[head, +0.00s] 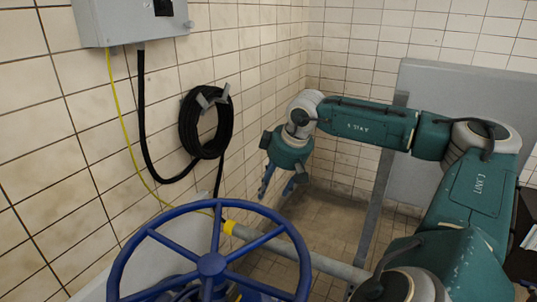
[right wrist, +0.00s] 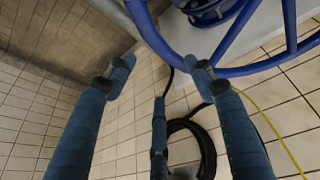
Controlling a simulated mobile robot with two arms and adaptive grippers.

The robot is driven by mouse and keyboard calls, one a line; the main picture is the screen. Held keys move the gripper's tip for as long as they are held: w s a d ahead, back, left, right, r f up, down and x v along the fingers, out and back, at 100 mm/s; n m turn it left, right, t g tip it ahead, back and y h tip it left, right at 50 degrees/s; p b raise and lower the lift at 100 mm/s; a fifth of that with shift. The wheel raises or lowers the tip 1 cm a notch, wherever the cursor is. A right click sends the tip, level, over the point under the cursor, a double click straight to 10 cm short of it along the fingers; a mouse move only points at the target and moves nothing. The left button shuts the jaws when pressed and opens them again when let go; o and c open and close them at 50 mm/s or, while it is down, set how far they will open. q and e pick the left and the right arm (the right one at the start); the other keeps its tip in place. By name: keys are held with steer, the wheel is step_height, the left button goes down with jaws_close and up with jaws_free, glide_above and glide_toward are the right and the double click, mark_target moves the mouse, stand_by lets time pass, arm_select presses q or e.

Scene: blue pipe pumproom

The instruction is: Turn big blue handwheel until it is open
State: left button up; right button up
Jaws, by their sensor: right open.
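The big blue handwheel (head: 211,264) is at the bottom left of the head view, with spokes running from a central hub to its rim. Part of the wheel is cut off by the bottom edge. My right gripper (head: 279,190) hangs beyond the wheel's far rim, fingers pointing down, open and empty. In the right wrist view, the gripper's blue fingers (right wrist: 160,75) are spread apart. The wheel's rim (right wrist: 150,32) passes above the fingertips there, and no contact shows. My left gripper is not in view.
A coiled black hose (head: 189,125) hangs on the tiled wall below a grey box (head: 130,22). A grey panel (head: 440,90) stands at the right. Bare floor (head: 335,225) shows beyond the wheel.

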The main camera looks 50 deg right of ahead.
steer(key=shift+s+r, duration=0.2)
steer(key=shift+r, duration=0.35)
